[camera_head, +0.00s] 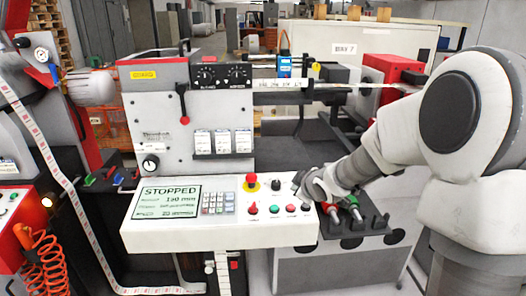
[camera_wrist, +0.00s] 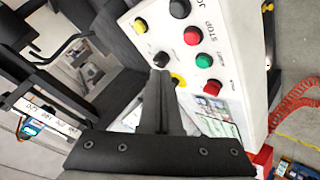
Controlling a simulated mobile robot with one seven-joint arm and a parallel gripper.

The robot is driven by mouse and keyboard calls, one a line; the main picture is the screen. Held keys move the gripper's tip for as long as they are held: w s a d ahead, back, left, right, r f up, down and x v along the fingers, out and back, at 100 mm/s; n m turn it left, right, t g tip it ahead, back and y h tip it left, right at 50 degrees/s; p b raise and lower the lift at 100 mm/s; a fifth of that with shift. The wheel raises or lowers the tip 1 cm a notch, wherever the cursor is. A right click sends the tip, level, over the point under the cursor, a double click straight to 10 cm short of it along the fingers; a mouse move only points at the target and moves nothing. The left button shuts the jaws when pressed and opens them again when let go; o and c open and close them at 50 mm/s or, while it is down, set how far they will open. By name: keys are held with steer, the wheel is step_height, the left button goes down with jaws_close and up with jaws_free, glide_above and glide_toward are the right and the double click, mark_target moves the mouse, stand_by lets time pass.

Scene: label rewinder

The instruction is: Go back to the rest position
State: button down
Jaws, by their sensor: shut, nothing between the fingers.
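My gripper (camera_head: 304,186) is above the right end of the white control panel (camera_head: 200,240), reached by my arm from the right. In the wrist view its dark fingers (camera_wrist: 162,76) are closed together with nothing between them. They point toward the panel face, with a black knob (camera_wrist: 161,60) just past their tips; I cannot tell whether they touch it. The panel's screen (camera_head: 166,201) reads STOPPED. The wrist view also shows a green button (camera_wrist: 204,60), a red button (camera_wrist: 193,36) and a yellow button (camera_wrist: 140,25) beside the fingers.
A red emergency button on a yellow base (camera_head: 251,182) stands on the panel. Right of it, a dark holder (camera_head: 372,224) carries red- and green-handled tools close under my forearm. The rewinder's grey body (camera_head: 165,110) rises behind. An orange coiled hose (camera_head: 42,265) hangs at left.

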steer(key=s+r+m+g+p, duration=0.1)
steer(key=s+r+m, duration=0.2)
steer(key=s, duration=0.8)
steer(key=s+r+m+g+h+p, duration=0.1)
steer(key=s+r+m, duration=0.3)
steer(key=s, duration=0.7)
steer(key=s+r+m+g+p, duration=0.2)
steer(key=s+r, duration=0.4)
steer(key=s, duration=0.6)
steer(key=shift+a+r+m+g+h+p, duration=0.35)
steer(key=shift+m+g, duration=0.15)
steer(key=shift+m, duration=0.6)
